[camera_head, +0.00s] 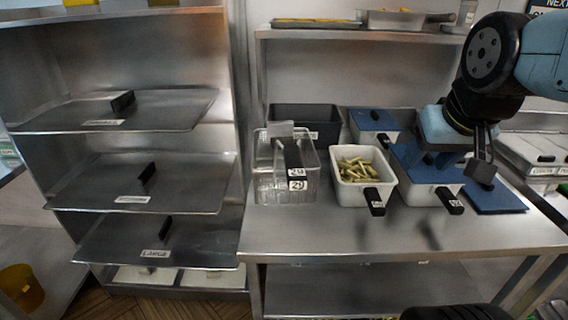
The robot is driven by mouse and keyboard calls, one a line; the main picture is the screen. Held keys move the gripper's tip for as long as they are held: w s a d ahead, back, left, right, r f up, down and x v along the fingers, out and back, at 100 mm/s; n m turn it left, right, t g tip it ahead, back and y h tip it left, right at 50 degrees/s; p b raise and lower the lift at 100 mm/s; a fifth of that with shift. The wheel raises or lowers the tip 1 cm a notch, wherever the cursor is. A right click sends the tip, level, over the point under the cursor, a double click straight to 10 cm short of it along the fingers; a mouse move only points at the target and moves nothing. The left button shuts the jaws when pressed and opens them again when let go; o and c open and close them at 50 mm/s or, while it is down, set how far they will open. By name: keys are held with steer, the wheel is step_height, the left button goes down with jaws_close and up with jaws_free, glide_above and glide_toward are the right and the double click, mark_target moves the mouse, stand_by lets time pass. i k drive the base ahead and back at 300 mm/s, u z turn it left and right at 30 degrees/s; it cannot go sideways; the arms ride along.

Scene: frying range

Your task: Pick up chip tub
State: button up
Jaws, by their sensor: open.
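A white tub of chips (348,188) stands on the steel counter near its middle. Its black handle (374,201) points toward the front edge. Pale yellow chips (358,169) fill part of it. My gripper (464,166) is to the right of this tub, over a second white tub (417,192) with a blue cover and a black handle. My gripper is open and apart from the chip tub. My gripper and arm hide part of the second tub's cover.
A dark container (318,119) and a blue-lidded tub (371,119) stand behind. A blue lid (500,201) lies at right. The counter's front strip (310,234) is clear.

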mark_target(361, 176)
steer(key=u, duration=0.55)
steer(key=i, duration=0.15)
steer(key=z, duration=2.75)
steer(key=k, duration=1.9)
steer(key=u, duration=0.5)
